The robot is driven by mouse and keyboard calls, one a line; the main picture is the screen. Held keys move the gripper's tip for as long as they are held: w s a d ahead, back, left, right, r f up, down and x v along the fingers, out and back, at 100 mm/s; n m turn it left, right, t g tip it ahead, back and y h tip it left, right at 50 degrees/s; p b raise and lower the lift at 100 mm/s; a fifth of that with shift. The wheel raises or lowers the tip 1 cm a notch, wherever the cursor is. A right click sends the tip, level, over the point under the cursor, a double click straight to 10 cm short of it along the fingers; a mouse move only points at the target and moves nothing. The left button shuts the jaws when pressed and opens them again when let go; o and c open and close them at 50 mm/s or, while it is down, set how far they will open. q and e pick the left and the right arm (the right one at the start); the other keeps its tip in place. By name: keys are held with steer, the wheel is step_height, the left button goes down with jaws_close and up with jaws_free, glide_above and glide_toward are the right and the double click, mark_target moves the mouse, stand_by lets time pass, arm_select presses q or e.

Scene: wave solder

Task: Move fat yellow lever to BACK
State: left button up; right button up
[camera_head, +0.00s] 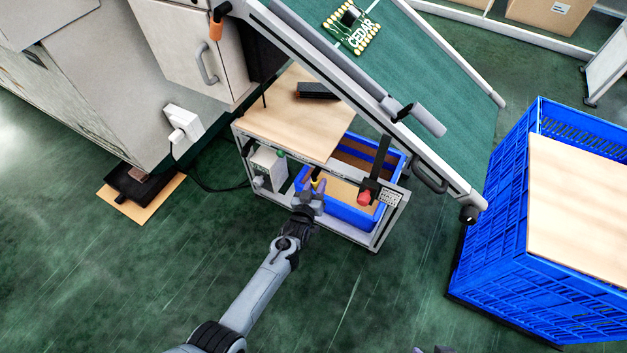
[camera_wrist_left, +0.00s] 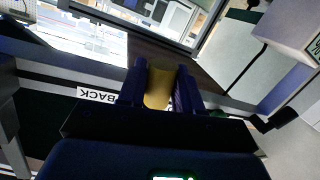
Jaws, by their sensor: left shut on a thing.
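The fat yellow lever (camera_wrist_left: 158,86) shows in the left wrist view between the two fingers of my left gripper (camera_wrist_left: 160,92), which is shut on it. In the head view a small part of the yellow lever (camera_head: 318,184) shows at the tip of my left gripper (camera_head: 314,194), at the front of the workbench frame. A white BACK label (camera_wrist_left: 97,95) is on the frame to the left of the gripper in the wrist view. The lever's base is hidden by the gripper.
A red button (camera_head: 364,198) is on the bench frame right of the gripper. A blue bin (camera_head: 352,214) stands inside the frame. The sloped green conveyor (camera_head: 440,95) runs above. A blue crate (camera_head: 500,220) stands at right. The floor in front is clear.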

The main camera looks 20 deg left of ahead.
arm_select(q)
steer(key=shift+d+r+n+p, duration=0.1)
steer(key=shift+d+n+p, duration=0.25)
steer(key=shift+n, duration=0.35)
steer(key=shift+s, duration=0.1)
steer(key=o, duration=0.9)
steer(key=shift+s, duration=0.1)
steer(key=shift+s+r+p, duration=0.15)
steer(key=shift+p, duration=0.3)
steer(key=shift+s+r+p, duration=0.25)
steer(key=shift+s+p, duration=0.7)
steer(key=shift+s, duration=0.75)
steer(key=shift+s+r+p, duration=0.2)
steer(key=shift+s+p, duration=0.8)
steer(key=shift+s, duration=0.75)
steer(key=shift+s+r+p, duration=0.25)
steer(key=shift+s+p, duration=0.7)
steer(key=shift+s, duration=0.75)
